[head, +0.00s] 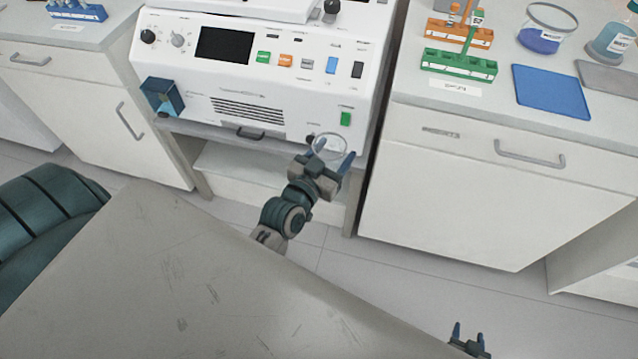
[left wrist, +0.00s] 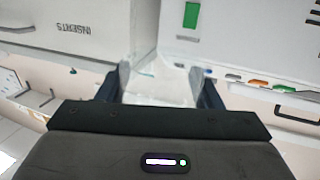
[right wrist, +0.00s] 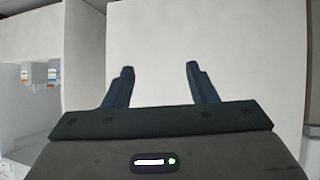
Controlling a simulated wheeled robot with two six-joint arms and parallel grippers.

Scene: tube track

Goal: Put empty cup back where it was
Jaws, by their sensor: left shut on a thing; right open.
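A clear empty cup (head: 329,146) is between the fingers of my left gripper (head: 333,160), in front of the white machine's lower front. My left gripper is shut on it. In the left wrist view the see-through cup (left wrist: 160,85) fills the space between the two fingers, and its edges are hard to make out. My right gripper (head: 468,330) is low at the bottom right of the head view. In the right wrist view its fingers (right wrist: 158,85) are apart with nothing between them, facing a plain pale surface.
The white machine (head: 205,85) stands on a bench. The right counter (head: 480,110) holds an orange rack (head: 460,32), a green rack (head: 458,66), a blue mat (head: 551,92), a beaker with blue contents (head: 540,40) and another vessel (head: 610,42). A blue rack (head: 78,10) stands far left.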

